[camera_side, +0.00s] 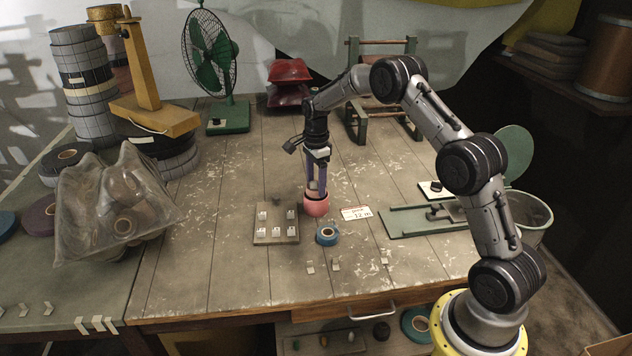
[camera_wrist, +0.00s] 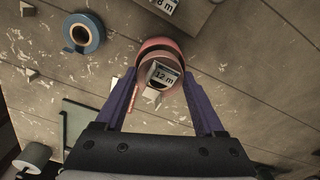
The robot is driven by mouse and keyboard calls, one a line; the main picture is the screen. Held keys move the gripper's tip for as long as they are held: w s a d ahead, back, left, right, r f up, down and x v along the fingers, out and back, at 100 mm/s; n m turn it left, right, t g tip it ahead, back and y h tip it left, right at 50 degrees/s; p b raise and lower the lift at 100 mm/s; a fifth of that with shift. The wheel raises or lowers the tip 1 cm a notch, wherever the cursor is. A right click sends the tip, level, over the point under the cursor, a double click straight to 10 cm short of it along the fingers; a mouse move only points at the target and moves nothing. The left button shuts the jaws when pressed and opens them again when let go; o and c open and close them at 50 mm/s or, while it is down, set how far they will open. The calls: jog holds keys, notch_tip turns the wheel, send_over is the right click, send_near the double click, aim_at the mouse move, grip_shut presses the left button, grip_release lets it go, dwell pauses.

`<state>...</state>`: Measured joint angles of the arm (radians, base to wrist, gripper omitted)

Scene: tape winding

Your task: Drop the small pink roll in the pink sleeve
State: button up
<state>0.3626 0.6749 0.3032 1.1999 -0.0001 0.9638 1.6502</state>
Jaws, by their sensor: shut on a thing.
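The pink sleeve (camera_side: 317,208), a round pink cup shape, stands on the wooden table near the middle in the side view. It shows as pink rings at the top centre of the wrist view (camera_wrist: 157,45). My gripper (camera_side: 316,192) points straight down, its purple fingers reaching the sleeve's top. In the wrist view my gripper (camera_wrist: 160,84) has one finger on each side of the small pink roll (camera_wrist: 172,88). The roll is held at the sleeve's mouth, and the fingers hide part of it. I cannot tell how deep it sits. A small "12 m" label shows between the fingers.
A blue tape roll (camera_side: 327,235) lies in front of the sleeve. A board with small labelled blocks (camera_side: 276,236) is left of it, and a white "12 m" card (camera_side: 357,213) is right. A green fan (camera_side: 212,60) stands behind.

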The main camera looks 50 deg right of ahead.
jog(key=shift+f, duration=0.1)
dwell(0.3)
jog(key=o, duration=1.3)
jog(key=shift+o, duration=0.2)
jog(key=shift+r, duration=3.05)
